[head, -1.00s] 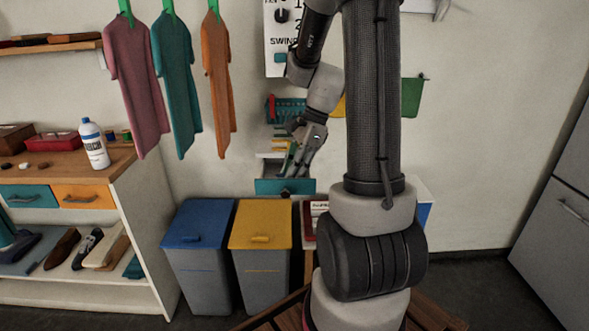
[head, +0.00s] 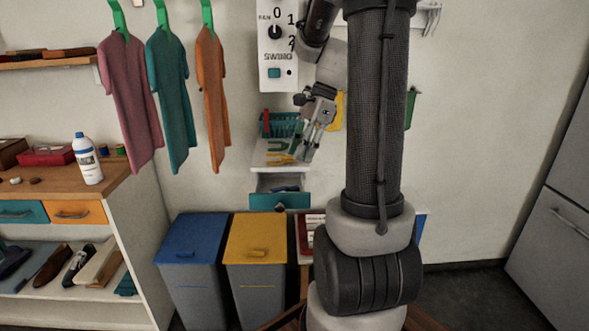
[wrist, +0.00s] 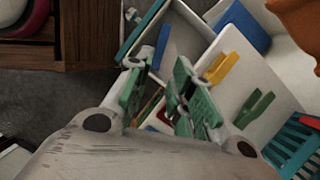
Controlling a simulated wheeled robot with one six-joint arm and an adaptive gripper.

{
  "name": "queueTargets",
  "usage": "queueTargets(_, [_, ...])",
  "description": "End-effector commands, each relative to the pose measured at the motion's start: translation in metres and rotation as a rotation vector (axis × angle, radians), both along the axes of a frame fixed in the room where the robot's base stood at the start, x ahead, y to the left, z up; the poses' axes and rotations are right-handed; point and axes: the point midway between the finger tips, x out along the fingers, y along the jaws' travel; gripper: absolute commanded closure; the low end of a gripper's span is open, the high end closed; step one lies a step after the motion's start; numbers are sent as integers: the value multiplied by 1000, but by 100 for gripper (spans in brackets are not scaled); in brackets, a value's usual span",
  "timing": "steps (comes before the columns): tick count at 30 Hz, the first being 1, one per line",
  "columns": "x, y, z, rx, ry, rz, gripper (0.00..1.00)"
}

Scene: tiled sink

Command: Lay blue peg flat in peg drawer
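The peg drawer (head: 280,201) is pulled open, with a teal front and pale inside. A blue piece that looks like the blue peg (head: 286,189) lies low inside it. In the wrist view a blue piece (wrist: 162,46) shows inside the drawer (wrist: 139,32), close to the wall; whether it lies fully flat is hard to tell. My gripper (head: 313,147) is above and to the right of the drawer, apart from the peg. In the wrist view its fingers (wrist: 163,98) are spread, with no peg between them.
A yellow peg (wrist: 222,69) and a green peg (wrist: 253,108) lie on the white top above the drawer. A teal basket (wrist: 297,146) stands behind them. Blue (head: 190,240) and yellow (head: 256,240) bins stand below left.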

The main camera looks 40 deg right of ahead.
Motion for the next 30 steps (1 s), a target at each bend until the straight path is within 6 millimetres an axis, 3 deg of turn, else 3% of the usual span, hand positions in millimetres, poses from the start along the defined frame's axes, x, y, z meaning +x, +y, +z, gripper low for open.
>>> queueTargets(5, [-2, -6, 18, -3, -4, 7, 77])
queueTargets(8, [-10, 3, 28, -39, -40, 94, 77])
queueTargets(11, [-29, 26, 40, -127, -126, 310, 77])
queueTargets(15, [-71, 58, 53, -308, -290, 764, 77])
queueTargets(21, [-121, 81, 52, -543, -473, 1356, 77])
queueTargets(25, [-136, 84, 48, -638, -533, 1581, 77])
queueTargets(30, [-140, 85, 46, -678, -554, 1677, 77])
